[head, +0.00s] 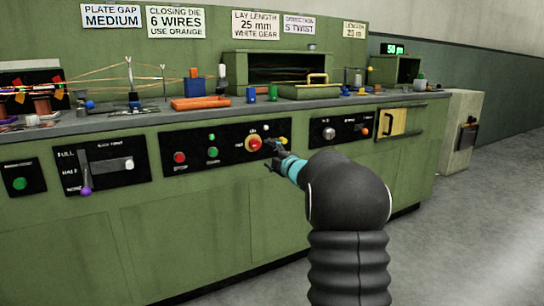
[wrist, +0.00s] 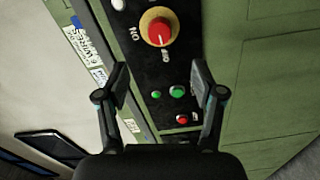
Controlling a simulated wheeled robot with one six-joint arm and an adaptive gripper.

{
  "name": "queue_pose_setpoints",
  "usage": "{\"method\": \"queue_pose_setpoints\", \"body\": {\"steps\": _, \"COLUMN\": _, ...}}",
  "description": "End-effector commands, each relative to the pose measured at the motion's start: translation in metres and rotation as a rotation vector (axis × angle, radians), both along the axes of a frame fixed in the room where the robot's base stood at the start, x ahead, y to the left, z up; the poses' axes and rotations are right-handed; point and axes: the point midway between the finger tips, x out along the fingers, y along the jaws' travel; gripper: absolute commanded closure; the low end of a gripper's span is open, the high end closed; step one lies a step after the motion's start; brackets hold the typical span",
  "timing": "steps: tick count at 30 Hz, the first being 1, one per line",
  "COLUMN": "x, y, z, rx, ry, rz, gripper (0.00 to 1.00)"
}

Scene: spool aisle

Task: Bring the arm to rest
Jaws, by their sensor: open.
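My arm reaches from the lower right of the head view toward the green machine's front. My gripper (head: 274,157) is close to the control panel, just right of and below a red rotary knob (head: 253,143) on a yellow plate. In the wrist view my gripper (wrist: 160,85) has its two fingers spread wide with nothing between them. The red knob (wrist: 159,31) shows beyond the fingertips, with a white pointer mark and ON and OFF lettering beside it. The fingers look apart from the knob, though the exact gap to the panel is hard to tell.
The green machine (head: 215,230) spans the left and middle. Its panel has red (head: 180,157) and green (head: 213,152) buttons. A purple-tipped lever (head: 86,190) is at left. Orange blocks (head: 200,102) and other parts lie on top. Open grey floor (head: 470,240) is at right, beside a pale cabinet (head: 461,130).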

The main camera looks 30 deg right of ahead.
Motion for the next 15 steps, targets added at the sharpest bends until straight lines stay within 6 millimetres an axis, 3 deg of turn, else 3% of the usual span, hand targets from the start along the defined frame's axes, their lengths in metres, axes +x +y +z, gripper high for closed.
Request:
{"method": "queue_pose_setpoints", "body": {"steps": 10, "x": 0.0, "y": -0.001, "z": 0.0, "rx": 0.014, "ry": 0.003, "rz": -0.003, "gripper": 0.32}}
{"method": "queue_pose_setpoints", "body": {"steps": 14, "x": 0.0, "y": -0.018, "z": -0.015, "rx": 0.088, "ry": 0.064, "rz": -0.084, "gripper": 0.32}}
{"method": "queue_pose_setpoints", "body": {"steps": 15, "x": -0.003, "y": -0.028, "z": -0.027, "rx": 0.135, "ry": 0.1, "rz": -0.134, "gripper": 0.32}}
